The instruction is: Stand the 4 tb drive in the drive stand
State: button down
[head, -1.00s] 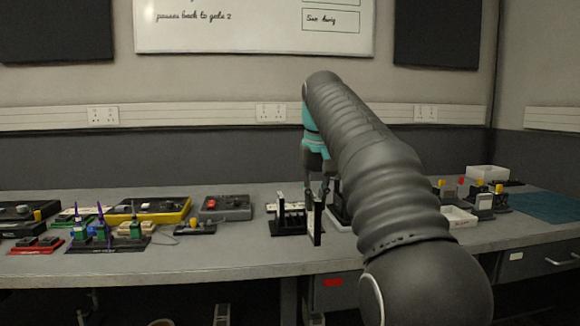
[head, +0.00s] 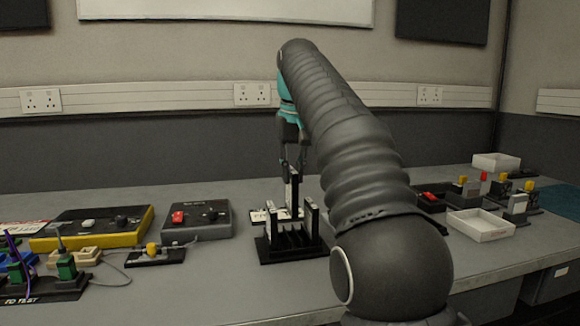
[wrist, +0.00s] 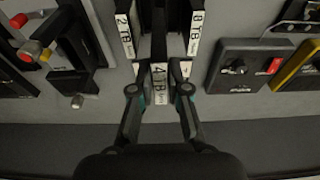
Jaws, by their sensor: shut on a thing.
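The 4 TB drive (wrist: 159,84) is a slim black block with a white label. My gripper (wrist: 159,92) is shut on its labelled end in the wrist view. In the head view the held drive (head: 294,188) is upright over the middle of the black drive stand (head: 291,252), and my gripper (head: 293,166) is above it. The 2 TB drive (wrist: 126,32) and the 8 TB drive (wrist: 195,32) stand on either side of it, with gaps between. Whether the held drive's lower end is inside a slot cannot be told.
A grey box with a red switch (head: 196,219) and a yellow-edged box (head: 92,227) lie left of the stand. A small yellow-knobbed switch (head: 154,254) is nearer. An open white tray (head: 481,226) is on the right. The bench in front of the stand is clear.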

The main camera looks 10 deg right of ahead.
aim_at(293, 206)
jog(key=shift+s+f+b, duration=0.1)
jog(key=shift+f+b, duration=0.25)
jog(key=shift+f, duration=1.7)
jog(key=shift+s+r+p, duration=0.1)
jog(key=shift+s+p, duration=0.1)
jog(key=shift+p, duration=0.2)
jog(key=shift+f, duration=0.25)
jog(key=shift+f+b, duration=0.3)
jog(key=shift+f, duration=0.1)
jog(key=shift+f+b, duration=0.35)
jog(key=shift+f, duration=0.4)
dwell(0.6)
jog(key=shift+f, duration=0.45)
